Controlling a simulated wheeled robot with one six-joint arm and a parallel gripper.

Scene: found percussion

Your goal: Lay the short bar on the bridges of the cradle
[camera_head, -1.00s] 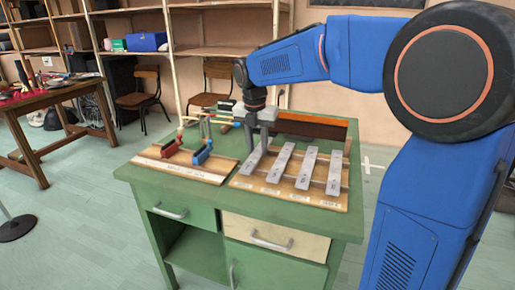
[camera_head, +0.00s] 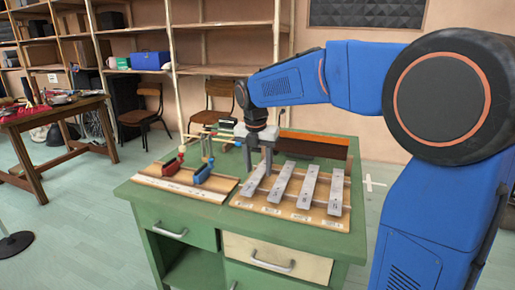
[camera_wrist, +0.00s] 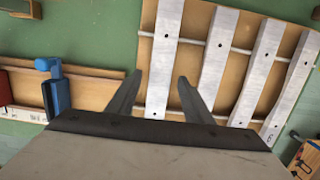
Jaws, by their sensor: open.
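The cradle (camera_head: 290,213) is a wooden board with pale rod-like bridges, and it lies on the green cabinet top. Several grey metal bars lie side by side across its bridges. My gripper (camera_head: 259,172) is low over the leftmost bar (camera_head: 252,183). In the wrist view, the open fingers of my gripper (camera_wrist: 164,90) stand apart on either side of the lower part of that leftmost bar (camera_wrist: 165,45), with gaps beside it. That bar appears to rest across both bridges. Lengths look similar, so I cannot tell surely which bar is the short one. The gripper body hides part of the near side.
A second wooden board (camera_head: 165,187) with a red clamp (camera_head: 173,165) and a blue clamp (camera_head: 203,172) lies just left of the cradle. A dark brown-orange box (camera_head: 312,147) stands behind it. Free cabinet top is narrow around the boards.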

